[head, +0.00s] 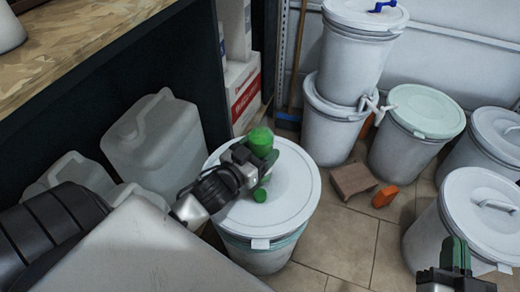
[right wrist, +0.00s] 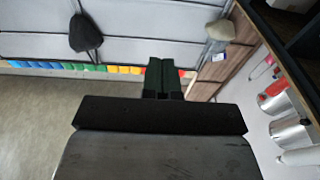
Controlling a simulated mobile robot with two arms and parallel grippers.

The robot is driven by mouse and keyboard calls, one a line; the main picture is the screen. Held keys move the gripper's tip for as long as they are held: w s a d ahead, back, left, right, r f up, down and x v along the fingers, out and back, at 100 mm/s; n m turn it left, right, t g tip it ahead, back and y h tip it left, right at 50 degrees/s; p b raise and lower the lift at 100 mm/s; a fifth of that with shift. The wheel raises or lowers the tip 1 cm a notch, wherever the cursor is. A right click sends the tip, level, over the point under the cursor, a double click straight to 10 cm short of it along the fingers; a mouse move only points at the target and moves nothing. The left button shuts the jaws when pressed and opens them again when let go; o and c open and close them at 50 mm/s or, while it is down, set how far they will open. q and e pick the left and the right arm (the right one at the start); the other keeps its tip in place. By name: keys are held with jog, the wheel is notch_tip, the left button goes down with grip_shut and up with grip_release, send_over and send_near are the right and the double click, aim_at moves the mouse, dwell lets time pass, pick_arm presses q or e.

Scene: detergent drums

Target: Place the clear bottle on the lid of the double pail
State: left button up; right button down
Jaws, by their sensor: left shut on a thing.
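My left gripper (head: 262,166) is shut on a bright green object (head: 266,143), over a white lidded pail (head: 296,205) in the head view. A smaller green part shows below the fingers, close to the lid. I cannot tell whether this object is the clear bottle; no other bottle of that kind is plain to see. Two white pails stand stacked at the top, the upper pail (head: 353,52) with a blue piece on its lid, on the lower pail (head: 330,135). My right gripper (head: 456,262) is at the lower right, its fingers together and empty in the right wrist view (right wrist: 163,78).
Translucent jerrycans (head: 155,140) stand under the wooden-topped bench (head: 75,35) at left. A pale-green-lidded pail (head: 426,112) and other white pails (head: 470,225) stand at right. A brown block (head: 353,181) and an orange object (head: 385,196) lie on the tiled floor.

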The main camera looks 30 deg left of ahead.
pick_arm(q)
jog(key=o, duration=1.3)
jog(key=shift+f, duration=0.1)
pick_arm(e)
jog(key=shift+r, duration=0.1)
pick_arm(q)
jog(key=s+a+p, duration=0.1)
jog(key=s+p, duration=0.1)
jog(key=s, duration=1)
jog(key=w+d+r+g, duration=0.1)
jog(key=d, duration=0.3)
jog(key=w+d+r+g, duration=0.1)
jog(key=d, duration=0.2)
jog(key=w+d+r+m+g, duration=0.1)
jog(key=d+g, duration=0.1)
jog(key=d, duration=0.2)
jog(key=shift+w+d+r+h, duration=0.1)
jog(key=shift+w+d+h, duration=0.05)
jog(key=shift+d+h, duration=0.2)
pick_arm(e)
notch_tip(320, 180, down, 6)
jog(key=s+d+g+h, duration=0.1)
jog(key=g, duration=0.4)
jog(key=shift+s+d+h, duration=0.2)
jog(key=shift+h, duration=0.2)
jog(key=shift+s, duration=0.1)
